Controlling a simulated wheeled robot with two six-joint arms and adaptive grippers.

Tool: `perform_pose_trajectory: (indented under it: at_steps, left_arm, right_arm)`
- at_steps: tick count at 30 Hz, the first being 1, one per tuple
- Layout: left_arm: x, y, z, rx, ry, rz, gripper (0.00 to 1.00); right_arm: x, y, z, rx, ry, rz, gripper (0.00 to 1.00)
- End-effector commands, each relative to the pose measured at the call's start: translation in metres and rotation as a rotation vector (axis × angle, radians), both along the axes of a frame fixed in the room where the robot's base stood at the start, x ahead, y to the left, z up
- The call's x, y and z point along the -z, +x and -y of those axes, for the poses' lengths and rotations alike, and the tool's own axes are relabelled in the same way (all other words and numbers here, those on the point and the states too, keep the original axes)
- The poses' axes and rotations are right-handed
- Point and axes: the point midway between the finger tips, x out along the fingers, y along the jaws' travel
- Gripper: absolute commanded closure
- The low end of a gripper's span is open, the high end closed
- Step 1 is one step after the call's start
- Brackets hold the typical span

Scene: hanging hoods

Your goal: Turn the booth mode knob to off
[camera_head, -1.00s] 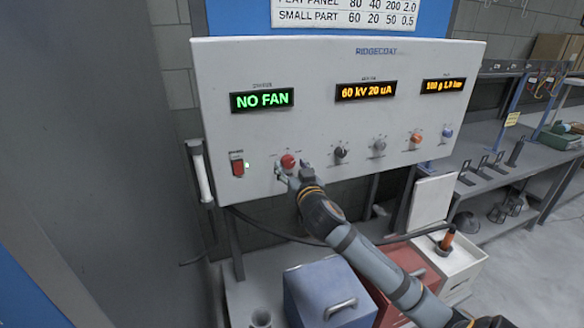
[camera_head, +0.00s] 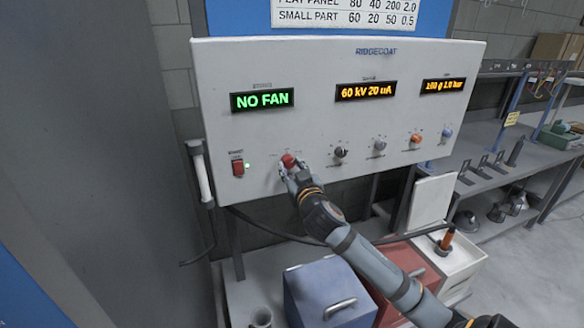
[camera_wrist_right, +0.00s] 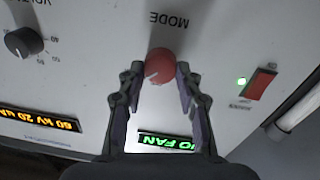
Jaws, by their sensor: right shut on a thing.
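The red mode knob (camera_head: 288,160) is on the lower left of the white control panel (camera_head: 315,125). In the right wrist view the knob (camera_wrist_right: 161,67) sits under the printed word MODE, which appears upside down. My right gripper (camera_head: 292,171) is at the knob, with its fingers on either side and shut on it. In the right wrist view its fingertips (camera_wrist_right: 160,76) flank the knob. A white pointer mark shows on the knob's lower left in that view. The green display (camera_head: 262,99) reads NO FAN. My left gripper is not in view.
A red rocker switch (camera_head: 238,168) with a green light is left of the knob. A dark knob (camera_head: 341,152) and several others run to the right. Amber displays (camera_head: 366,91) are above. A blue box (camera_head: 330,292) and a red box (camera_head: 410,270) stand below.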

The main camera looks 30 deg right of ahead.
Motion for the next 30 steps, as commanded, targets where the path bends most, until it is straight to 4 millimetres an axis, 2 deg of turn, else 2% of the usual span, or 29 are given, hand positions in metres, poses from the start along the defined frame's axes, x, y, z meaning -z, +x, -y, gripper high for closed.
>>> perform_pose_trajectory:
  at_steps: [18,30]
  left_arm:
    - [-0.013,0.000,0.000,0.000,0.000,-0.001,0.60]
    - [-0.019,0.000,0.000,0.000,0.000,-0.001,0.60]
  right_arm:
    - [0.000,0.000,0.000,0.000,-0.544,-0.131,0.97]
    - [0.001,0.000,0.000,0.000,-0.756,-0.182,0.97]
